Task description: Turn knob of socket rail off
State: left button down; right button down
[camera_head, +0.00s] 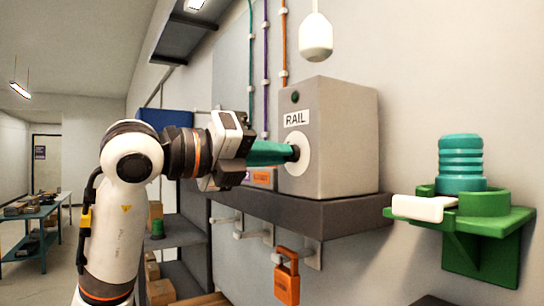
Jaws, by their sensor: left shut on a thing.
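The socket rail unit is a grey box (335,140) labelled RAIL, mounted on the wall above a dark ledge. Its knob (270,153) shows as a teal tapered handle that meets a dark hub on a white round plate (303,155) on the box's left face. My left gripper (244,151) comes in from the left and is shut on the teal handle's outer end. The fingertips are partly hidden, and the knob's turn angle is hard to read. A small dark green lamp (295,97) sits above the label. My right gripper is not in view.
A green bracket (490,220) holding a teal ribbed piece (461,160) juts out at the right. An orange padlock (287,280) hangs under the dark ledge (340,208). A white bulb-shaped thing (316,38) hangs above the box. Shelves (180,230) stand behind my left arm.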

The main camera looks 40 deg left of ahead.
pick_arm(q)
jog(key=shift+n, duration=0.4)
jog(key=c, duration=1.5)
grip_release()
jog(key=shift+a, duration=0.1)
jog(key=shift+s, duration=0.1)
jog(key=b+v, duration=0.3)
jog(key=v, duration=0.9)
jog(key=shift+b, duration=0.35)
